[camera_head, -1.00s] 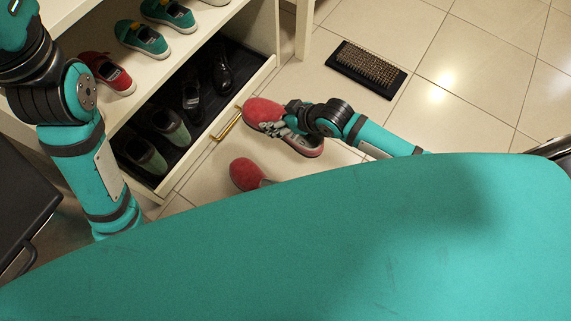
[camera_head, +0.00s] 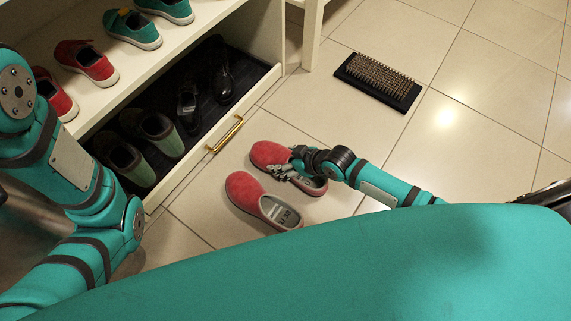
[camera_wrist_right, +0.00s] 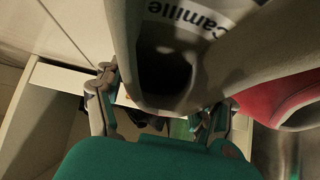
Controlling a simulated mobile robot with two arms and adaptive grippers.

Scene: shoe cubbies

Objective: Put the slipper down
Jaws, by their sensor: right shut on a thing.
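A red slipper (camera_head: 268,154) with a grey inside is in my right gripper (camera_head: 301,166) in the head view. The gripper is shut on its side near the opening. The slipper is at or just above the floor tiles; I cannot tell if it touches. Its grey inside, with the word "Camille", fills the top middle of the right wrist view (camera_wrist_right: 165,55), between the fingers. A matching red slipper (camera_head: 246,190) stands on the floor beside it, nearer to me, and its red edge shows at the right of the wrist view (camera_wrist_right: 272,92). My left gripper is out of view.
An open drawer (camera_head: 190,168) with a brass handle (camera_head: 226,134) holds dark and green shoes, left of the slippers. Red and teal shoes stand on the shelf (camera_head: 130,84) above. A brush mat (camera_head: 378,82) lies at the back. Floor right of the slippers is clear.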

